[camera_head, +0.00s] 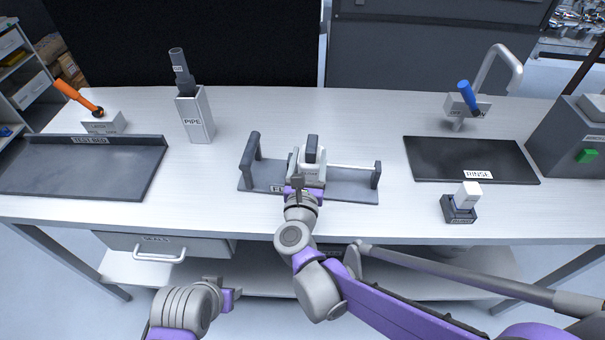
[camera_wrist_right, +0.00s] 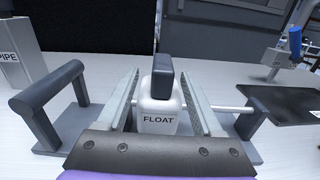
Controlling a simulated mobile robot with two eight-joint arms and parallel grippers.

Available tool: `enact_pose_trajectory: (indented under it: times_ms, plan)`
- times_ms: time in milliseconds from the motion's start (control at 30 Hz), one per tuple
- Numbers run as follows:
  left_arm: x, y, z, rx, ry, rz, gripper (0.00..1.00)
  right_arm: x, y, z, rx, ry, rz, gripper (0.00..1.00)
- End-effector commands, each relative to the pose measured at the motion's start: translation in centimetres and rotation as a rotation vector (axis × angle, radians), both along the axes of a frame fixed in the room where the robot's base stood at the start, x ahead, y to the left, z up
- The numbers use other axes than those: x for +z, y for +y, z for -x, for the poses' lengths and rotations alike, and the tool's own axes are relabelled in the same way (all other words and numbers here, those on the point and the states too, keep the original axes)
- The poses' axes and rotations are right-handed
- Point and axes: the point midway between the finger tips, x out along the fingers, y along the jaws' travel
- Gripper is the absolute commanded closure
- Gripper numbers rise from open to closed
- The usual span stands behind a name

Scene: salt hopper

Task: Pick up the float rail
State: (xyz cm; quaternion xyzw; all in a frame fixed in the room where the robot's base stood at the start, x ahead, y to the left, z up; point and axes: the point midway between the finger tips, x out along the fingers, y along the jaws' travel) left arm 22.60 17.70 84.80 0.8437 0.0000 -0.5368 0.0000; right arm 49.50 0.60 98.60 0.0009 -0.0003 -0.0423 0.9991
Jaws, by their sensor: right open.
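The float rail (camera_head: 352,190) is a dark grey base on the middle of the table. It has a raised dark handle (camera_wrist_right: 45,88) at its left end and a thin pale rod running to a post at its right. A white block marked FLOAT (camera_wrist_right: 158,117), topped by a dark knob, sits on the rail. My right gripper (camera_wrist_right: 162,74) is open, with a finger on either side of the block and knob; contact cannot be told. In the head view, the right gripper (camera_head: 298,184) partly hides the block's front. My left gripper (camera_head: 226,288) is low, in front of the table.
A PIPE holder (camera_head: 194,118) and a dark tray (camera_head: 80,170) stand to the left. A RINSE mat (camera_head: 455,155), a tap with a blue handle (camera_head: 467,97) and a small white block in a dark base (camera_head: 459,212) are to the right. Table beside the rail is clear.

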Motion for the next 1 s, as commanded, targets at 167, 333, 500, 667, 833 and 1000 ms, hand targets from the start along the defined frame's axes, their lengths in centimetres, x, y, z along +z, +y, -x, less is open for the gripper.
enact_pose_trajectory:
  times_ms: [167,333,500,667,833,1000]
  plan:
    - [0.2,0.0,0.0,0.0,-0.001,0.0,0.5,0.1,-0.6,-2.7,-0.001,0.0,0.002,0.32]
    - [0.2,0.0,0.0,0.0,-0.001,0.0,0.5,0.1,-0.6,-3.3,0.0,0.0,0.001,0.32]
    - [0.2,0.0,0.0,0.0,-0.001,0.0,0.5,0.0,-0.5,-3.3,0.0,0.0,0.001,0.45]
    - [0.2,0.0,0.0,0.0,-0.001,0.0,0.5,0.0,-0.5,-3.2,0.001,0.0,0.002,0.74]
    - [0.2,0.0,0.0,0.0,-0.001,0.0,0.5,0.0,-0.5,-3.2,0.001,0.0,0.002,1.0]
    - [0.2,0.0,0.0,0.0,-0.001,0.0,0.5,0.0,-0.5,-3.2,0.001,0.0,0.002,1.0]
